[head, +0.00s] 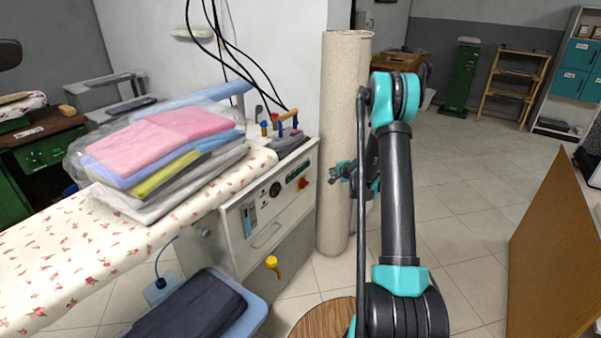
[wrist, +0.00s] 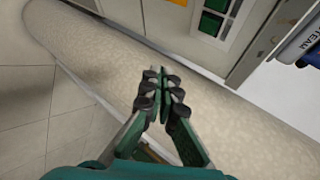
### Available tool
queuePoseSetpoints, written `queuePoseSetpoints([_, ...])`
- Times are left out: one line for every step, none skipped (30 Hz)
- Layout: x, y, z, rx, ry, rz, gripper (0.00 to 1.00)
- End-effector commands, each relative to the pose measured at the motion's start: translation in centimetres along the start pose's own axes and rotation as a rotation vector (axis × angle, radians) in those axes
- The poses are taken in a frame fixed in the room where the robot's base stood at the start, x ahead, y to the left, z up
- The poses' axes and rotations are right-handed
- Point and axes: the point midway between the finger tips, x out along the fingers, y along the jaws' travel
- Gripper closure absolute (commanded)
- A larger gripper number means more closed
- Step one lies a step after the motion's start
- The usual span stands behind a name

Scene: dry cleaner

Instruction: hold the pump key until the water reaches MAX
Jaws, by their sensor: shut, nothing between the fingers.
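The control panel (head: 268,205) is on the end face of the pale machine under the ironing board. It carries a narrow sight gauge (head: 248,220) with some blue, a round dial (head: 275,189), and small green and red controls (head: 302,183). I cannot tell which one is the pump key; the water level and MAX mark are too small to read. Green keys in a white frame (wrist: 211,22) show at the top of the wrist view. My gripper (head: 343,170) is right of the panel, in front of the carpet roll, apart from the panel. Its fingers (wrist: 160,76) are shut and empty.
A tall beige carpet roll (head: 334,120) stands beside the machine and crosses the wrist view (wrist: 230,115). Bagged folded clothes (head: 165,145) lie on the flowered board (head: 75,250). A yellow valve (head: 272,263) is below the panel.

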Motion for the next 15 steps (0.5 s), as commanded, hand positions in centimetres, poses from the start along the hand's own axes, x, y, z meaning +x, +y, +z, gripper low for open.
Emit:
queuePoseSetpoints([0.0, 0.0, 0.0, 0.0, 0.0, 0.0, 1.0])
queuePoseSetpoints([0.0, 0.0, 0.0, 0.0, 0.0, 0.0, 1.0])
queuePoseSetpoints([0.0, 0.0, 0.0, 0.0, 0.0, 0.0, 1.0])
queuePoseSetpoints([0.0, 0.0, 0.0, 0.0, 0.0, 0.0, 1.0])
queuePoseSetpoints([0.1, 0.0, 0.0, 0.0, 0.0, 0.0, 1.0])
queuePoseSetpoints([0.1, -0.1, 0.1, -0.001, 0.0, 0.0, 1.0])
queuePoseSetpoints([0.2, -0.2, 0.2, -0.001, 0.0, 0.0, 1.0])
queuePoseSetpoints([0.4, -0.2, 0.3, -0.001, -0.001, 0.0, 1.0])
queuePoseSetpoints([0.6, -0.4, 0.4, -0.002, -0.001, 0.0, 1.0])
queuePoseSetpoints([0.7, -0.5, 0.6, -0.003, -0.001, 0.001, 1.0])
queuePoseSetpoints([0.9, -0.6, 0.7, -0.003, -0.001, 0.001, 1.0])
queuePoseSetpoints([1.2, -0.8, 0.9, -0.002, -0.001, 0.001, 1.0])
queuePoseSetpoints([1.5, -1.1, 1.1, -0.002, -0.002, 0.001, 1.0])
queuePoseSetpoints([1.8, -1.3, 1.4, -0.002, -0.002, 0.001, 1.0])
queuePoseSetpoints([2.2, -1.6, 1.7, -0.003, -0.002, 0.0, 1.0])
